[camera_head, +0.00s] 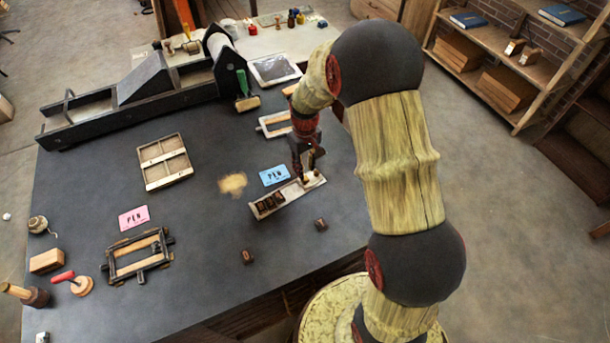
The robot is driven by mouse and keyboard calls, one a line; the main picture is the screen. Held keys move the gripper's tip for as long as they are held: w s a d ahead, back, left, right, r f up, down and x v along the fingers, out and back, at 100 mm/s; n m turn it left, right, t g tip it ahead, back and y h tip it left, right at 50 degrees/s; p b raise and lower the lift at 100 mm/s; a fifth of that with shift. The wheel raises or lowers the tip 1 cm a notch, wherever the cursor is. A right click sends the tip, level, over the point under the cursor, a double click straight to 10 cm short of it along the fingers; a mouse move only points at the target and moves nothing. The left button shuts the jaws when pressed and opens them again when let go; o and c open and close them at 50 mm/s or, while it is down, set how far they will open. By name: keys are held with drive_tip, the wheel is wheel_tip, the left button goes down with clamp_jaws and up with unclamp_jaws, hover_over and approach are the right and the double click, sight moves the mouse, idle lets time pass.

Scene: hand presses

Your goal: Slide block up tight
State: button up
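A narrow light tray (287,196) lies at a slant on the dark table. Several small dark letter blocks (269,203) stand in a row at its left end. My gripper (309,178) reaches down over the tray's right end, with its fingertips close to the tray. Something small and tan shows at the fingertips; whether it is a separate block, and whether the fingers hold it, I cannot tell. A gap of bare tray lies between the letter blocks and my gripper. Two loose dark blocks lie on the table, one (321,224) below the tray and one (247,256) farther left.
A blue "PEN" card (274,175) lies just above the tray, and a pink card (133,218) lies left. A wooden frame (138,256), a divided tray (165,162) and a long press (130,98) stand on the table. Bare table lies around the loose blocks.

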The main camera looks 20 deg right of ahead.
drive_tip(key=shift+f, duration=2.4)
drive_tip(key=c, duration=0.3)
clamp_jaws()
